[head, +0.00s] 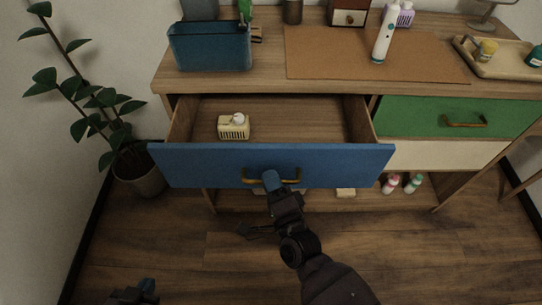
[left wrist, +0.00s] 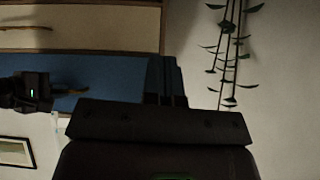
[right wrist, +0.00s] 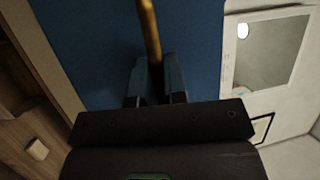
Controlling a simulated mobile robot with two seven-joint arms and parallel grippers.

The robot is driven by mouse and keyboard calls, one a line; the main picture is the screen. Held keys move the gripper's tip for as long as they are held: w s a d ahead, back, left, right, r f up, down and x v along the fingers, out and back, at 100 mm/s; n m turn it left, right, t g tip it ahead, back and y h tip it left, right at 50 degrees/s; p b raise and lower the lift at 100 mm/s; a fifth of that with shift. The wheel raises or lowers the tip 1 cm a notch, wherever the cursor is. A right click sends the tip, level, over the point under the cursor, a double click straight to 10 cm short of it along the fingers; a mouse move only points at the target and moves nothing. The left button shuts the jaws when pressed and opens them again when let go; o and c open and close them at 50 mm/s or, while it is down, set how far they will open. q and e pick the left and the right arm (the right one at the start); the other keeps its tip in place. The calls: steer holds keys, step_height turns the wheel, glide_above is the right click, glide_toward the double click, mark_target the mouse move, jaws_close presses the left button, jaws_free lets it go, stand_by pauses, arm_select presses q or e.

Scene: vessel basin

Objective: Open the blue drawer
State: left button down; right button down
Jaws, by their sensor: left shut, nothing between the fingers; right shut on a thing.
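The blue drawer (head: 215,165) is pulled out from the wooden cabinet, and its inside shows. A small cream basket-like item (head: 234,127) with a white round top sits in it. The brass handle (head: 257,181) is on the drawer front. My right gripper (head: 273,181) is at the handle; in the right wrist view its fingers (right wrist: 157,80) are shut around the brass bar (right wrist: 150,35). My left gripper (head: 146,287) is low at the bottom left, away from the drawer. In the left wrist view its fingers (left wrist: 166,80) are together and empty.
A green drawer (head: 425,117) and a cream drawer front (head: 440,154) are shut at the right. A blue bin (head: 210,47), a brown mat (head: 350,60) and a tray (head: 500,65) are on top. A potted plant (head: 140,175) stands left. Pink and green bottles (head: 390,184) stand below.

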steer(key=shift+s+p, duration=0.3)
steer(key=shift+s, duration=2.25)
steer(key=c, duration=1.5)
jaws_free()
steer(key=shift+o, duration=0.2)
steer(key=v, duration=1)
steer(key=shift+s+d, duration=0.2)
steer(key=shift+s, duration=0.15)
steer(key=shift+f, duration=0.1)
